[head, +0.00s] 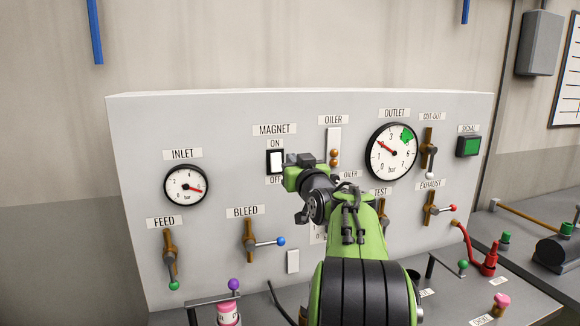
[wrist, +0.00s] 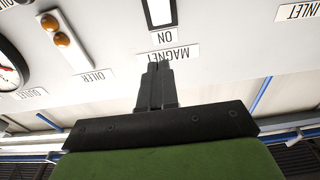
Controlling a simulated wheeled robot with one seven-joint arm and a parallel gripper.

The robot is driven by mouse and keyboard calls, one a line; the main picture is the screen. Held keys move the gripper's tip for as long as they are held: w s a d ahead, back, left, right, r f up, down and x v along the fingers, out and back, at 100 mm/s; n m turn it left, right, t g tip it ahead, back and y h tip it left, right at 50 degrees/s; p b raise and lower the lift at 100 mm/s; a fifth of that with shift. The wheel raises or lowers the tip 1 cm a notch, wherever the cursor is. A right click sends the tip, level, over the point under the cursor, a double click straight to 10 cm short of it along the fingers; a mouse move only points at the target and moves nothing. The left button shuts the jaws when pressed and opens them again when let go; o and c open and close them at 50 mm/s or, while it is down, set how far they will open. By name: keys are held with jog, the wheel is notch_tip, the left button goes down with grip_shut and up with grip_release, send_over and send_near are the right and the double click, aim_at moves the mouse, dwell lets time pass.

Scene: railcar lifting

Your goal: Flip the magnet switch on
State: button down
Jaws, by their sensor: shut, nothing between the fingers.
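The magnet switch (head: 275,161) is a white rocker in a black frame on the grey panel, between an ON label above and an OFF label below. Its white face also shows at the top edge of the upside-down wrist view (wrist: 160,12). My gripper (head: 292,162) is just right of the switch in the head view and covers part of the OFF label. In the wrist view, my gripper (wrist: 158,66) has its two dark fingers together and empty, overlapping the MAGNET label. I cannot tell whether the fingers touch the panel.
The panel (head: 120,150) also carries an inlet gauge (head: 186,185), an outlet gauge (head: 391,151), an oiler (head: 334,148) and a bleed lever (head: 263,241). A red hose (head: 468,247) and a pink-capped knob (head: 501,303) are at the lower right.

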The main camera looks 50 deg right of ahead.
jog(key=s, duration=0.1)
jog(key=s+a, duration=0.1)
jog(key=s+r, duration=0.1)
jog(key=s, duration=0.1)
jog(key=shift+a, duration=0.4)
